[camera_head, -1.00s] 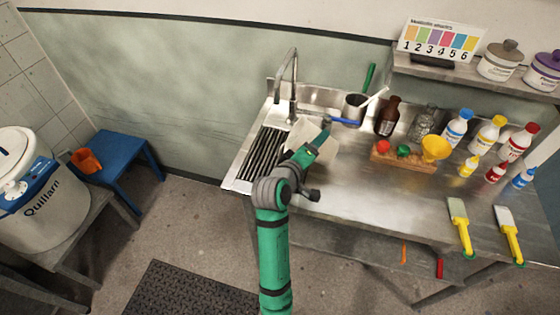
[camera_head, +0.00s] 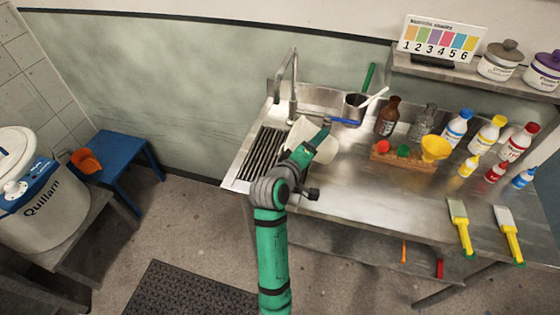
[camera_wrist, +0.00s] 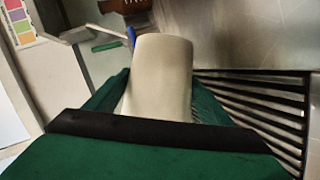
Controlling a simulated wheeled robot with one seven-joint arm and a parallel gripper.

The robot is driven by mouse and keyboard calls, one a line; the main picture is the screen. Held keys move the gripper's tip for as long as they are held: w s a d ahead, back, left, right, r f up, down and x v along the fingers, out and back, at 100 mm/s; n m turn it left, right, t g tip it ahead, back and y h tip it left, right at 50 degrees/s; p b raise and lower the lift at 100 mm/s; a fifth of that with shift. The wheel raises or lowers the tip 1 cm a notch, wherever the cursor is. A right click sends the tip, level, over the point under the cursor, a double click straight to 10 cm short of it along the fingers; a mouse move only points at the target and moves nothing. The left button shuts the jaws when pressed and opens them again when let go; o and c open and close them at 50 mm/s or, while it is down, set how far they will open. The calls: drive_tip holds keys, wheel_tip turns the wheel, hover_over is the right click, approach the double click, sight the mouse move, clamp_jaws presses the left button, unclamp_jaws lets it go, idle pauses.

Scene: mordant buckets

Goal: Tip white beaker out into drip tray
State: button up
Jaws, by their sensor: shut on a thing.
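The white beaker (camera_head: 302,132) is in my gripper, above the metal counter beside the drip tray. In the wrist view the beaker (camera_wrist: 160,72) sits between the two green fingers of my gripper (camera_wrist: 158,100), which is shut on it. In the head view my green arm covers part of the beaker, and it looks tilted. The drip tray (camera_head: 262,158), with dark slats, lies just left of the beaker; its slats (camera_wrist: 255,110) show at the right in the wrist view. The inside of the beaker is hidden.
A tap (camera_head: 292,88) rises behind the tray. A metal pot (camera_head: 353,108), a brown bottle (camera_head: 388,116) and a wooden rack (camera_head: 400,160) with a yellow funnel stand to the right. Two yellow-handled brushes lie near the right front edge. The counter's front middle is clear.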

drive_tip(key=shift+a+r+n+h, duration=0.15)
drive_tip(key=shift+r+n+h, duration=0.15)
drive_tip(key=shift+r+n, duration=0.2)
idle(1.7)
drive_tip(key=shift+w+a+r+n, duration=0.2)
drive_tip(key=shift+a+r+n, duration=0.1)
drive_tip(key=shift+a, duration=0.1)
idle(0.9)
drive_tip(key=shift+a, duration=0.3)
drive_tip(key=shift+d+r, duration=0.1)
drive_tip(key=shift+d, duration=0.15)
drive_tip(key=shift+a+n, duration=0.3)
drive_tip(key=shift+a, duration=0.05)
drive_tip(key=shift+w+a+r+h, duration=0.15)
drive_tip(key=shift+w+r+h, duration=0.1)
drive_tip(key=shift+h, duration=0.15)
idle(0.4)
